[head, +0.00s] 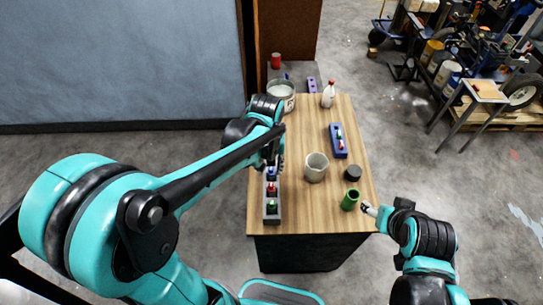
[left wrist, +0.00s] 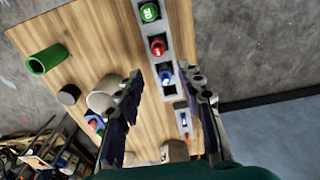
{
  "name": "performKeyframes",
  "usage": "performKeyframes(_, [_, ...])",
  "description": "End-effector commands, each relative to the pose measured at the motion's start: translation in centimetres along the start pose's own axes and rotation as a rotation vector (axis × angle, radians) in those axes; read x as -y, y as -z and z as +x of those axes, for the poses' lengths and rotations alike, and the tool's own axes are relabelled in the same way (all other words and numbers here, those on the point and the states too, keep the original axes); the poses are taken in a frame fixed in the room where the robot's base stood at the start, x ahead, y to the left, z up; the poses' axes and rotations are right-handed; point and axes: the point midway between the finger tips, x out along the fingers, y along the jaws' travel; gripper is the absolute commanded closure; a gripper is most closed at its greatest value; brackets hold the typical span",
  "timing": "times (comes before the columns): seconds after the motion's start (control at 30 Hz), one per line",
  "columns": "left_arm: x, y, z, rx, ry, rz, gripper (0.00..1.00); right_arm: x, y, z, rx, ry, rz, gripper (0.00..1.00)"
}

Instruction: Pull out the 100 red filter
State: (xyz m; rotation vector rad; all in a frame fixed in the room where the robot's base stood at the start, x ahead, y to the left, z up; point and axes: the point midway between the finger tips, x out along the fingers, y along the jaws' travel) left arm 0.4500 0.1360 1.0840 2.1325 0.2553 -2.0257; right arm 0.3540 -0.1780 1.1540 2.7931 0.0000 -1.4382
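A narrow grey rack (head: 271,213) lies along the left side of the wooden table and holds a row of capped filters. The red filter (head: 271,188) sits between a green one (head: 271,208) and a blue one (head: 272,173). In the left wrist view the red filter (left wrist: 157,47) is seated in the rack, its white marking too small to read. My left gripper (left wrist: 163,74) is open above the rack, its fingers on either side of the row near the blue filter (left wrist: 166,77). My right gripper (head: 369,209) is at the table's right edge; its fingers are unclear.
Right of the rack stand a pale cup (head: 316,168), a black puck (head: 353,173), a green cylinder (head: 350,199) and a blue holder (head: 338,140) with small pieces. A bucket (head: 281,90) and white bottle (head: 328,95) stand at the back.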

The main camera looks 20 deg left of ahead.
Motion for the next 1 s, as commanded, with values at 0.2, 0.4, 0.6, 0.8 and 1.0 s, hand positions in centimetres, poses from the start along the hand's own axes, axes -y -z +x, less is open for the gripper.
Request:
performKeyframes(0.2, [-0.6, 0.6, 0.6, 0.050, 0.020, -0.024, 0.62, 0.0, 0.5, -0.7, 0.000, 0.000, 0.000, 0.38])
performKeyframes(0.4, [-0.6, 0.5, 1.7, 0.051, 0.020, -0.025, 0.62, 0.0, 0.0, 0.0, 0.000, 0.000, 0.000, 0.38])
performKeyframes(0.6, [-0.6, 0.4, 3.8, 0.050, 0.019, -0.024, 0.62, 0.0, -1.0, 1.3, 0.000, 0.000, 0.000, 0.38])
performKeyframes(0.8, [-0.5, 0.3, 6.3, 0.050, 0.019, -0.024, 0.62, 0.0, -2.1, 2.9, 0.000, 0.000, 0.000, 0.38])
performKeyframes(1.0, [-0.5, 0.2, 8.8, 0.050, 0.019, -0.024, 0.62, 0.0, -3.3, 4.6, 0.000, 0.000, 0.000, 0.38])
